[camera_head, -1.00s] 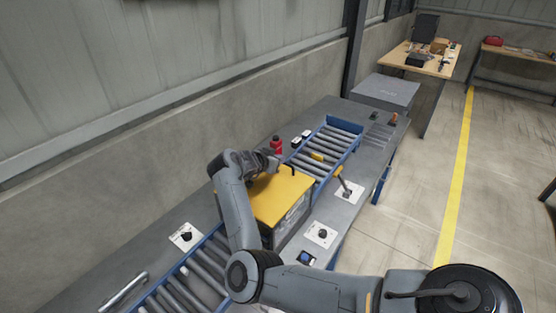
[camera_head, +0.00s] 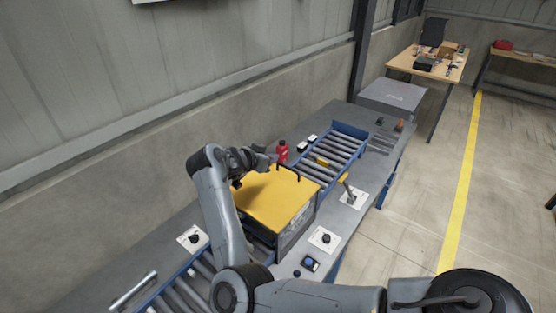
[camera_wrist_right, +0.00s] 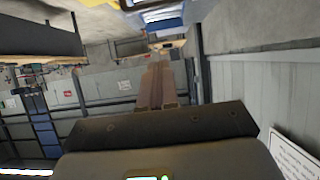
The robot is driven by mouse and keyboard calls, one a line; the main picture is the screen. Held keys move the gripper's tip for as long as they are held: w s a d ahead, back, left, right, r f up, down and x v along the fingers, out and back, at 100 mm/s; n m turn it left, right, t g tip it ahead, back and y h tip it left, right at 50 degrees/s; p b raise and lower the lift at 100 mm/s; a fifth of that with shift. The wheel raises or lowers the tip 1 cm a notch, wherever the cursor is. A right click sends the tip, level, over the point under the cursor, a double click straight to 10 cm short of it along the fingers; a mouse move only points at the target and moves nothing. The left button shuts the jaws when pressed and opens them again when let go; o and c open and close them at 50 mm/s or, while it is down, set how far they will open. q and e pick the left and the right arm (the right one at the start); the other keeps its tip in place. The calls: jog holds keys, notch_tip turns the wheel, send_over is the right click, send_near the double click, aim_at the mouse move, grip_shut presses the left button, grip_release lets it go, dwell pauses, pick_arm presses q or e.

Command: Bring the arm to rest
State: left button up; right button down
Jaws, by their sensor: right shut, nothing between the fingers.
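My right arm reaches in from the bottom right of the head view, bends at the elbow and rises to the wrist left of the yellow-topped box. My right gripper (camera_head: 267,161) is at the far left edge of this box (camera_head: 276,200), beside its dark handle (camera_head: 289,167). In the right wrist view the two brown fingers (camera_wrist_right: 157,88) lie together with nothing between them. Whether the gripper touches the box cannot be told. My left gripper is not in view.
The box is on a roller conveyor (camera_head: 335,150) along a grey bench (camera_head: 362,115). A red bottle (camera_head: 282,151) stands close behind the gripper. A lever (camera_head: 347,190) and a knob plate (camera_head: 323,239) are on the near side. Open floor lies to the right.

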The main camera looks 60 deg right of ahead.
jog(key=w+a+f+n+t+y, duration=0.1)
jog(key=a+f+n+t, duration=0.1)
jog(key=a+n+t, duration=0.1)
jog(key=w+a+f+n+t+y, duration=0.1)
jog(key=a+f+n+t, duration=0.1)
jog(key=a+n+t, duration=0.2)
jog(key=w+a+f+n+t+y, duration=0.1)
jog(key=a+f+n+t, duration=0.1)
jog(key=a+n+t, duration=0.2)
jog(key=shift+w+a+n+t, duration=0.1)
jog(key=shift+a+n+t, duration=0.15)
jog(key=shift+t, duration=0.75)
jog(key=s+a+f+n+y, duration=0.4)
jog(key=a+f+y, duration=0.15)
jog(key=a, duration=0.45)
jog(key=s+a+f+n+g+y, duration=0.25)
jog(key=s+a+f+g, duration=0.2)
jog(key=s+a, duration=0.55)
jog(key=s+a+f+n+g+y, duration=0.1)
jog(key=s+a+f+n+g, duration=0.3)
jog(key=s+a, duration=0.55)
notch_tip(320, 180, up, 20)
jog(key=s+d+t+p, duration=0.1)
jog(key=s+p, duration=0.1)
jog(key=p, duration=1.9)
jog(key=shift+s+d, duration=0.2)
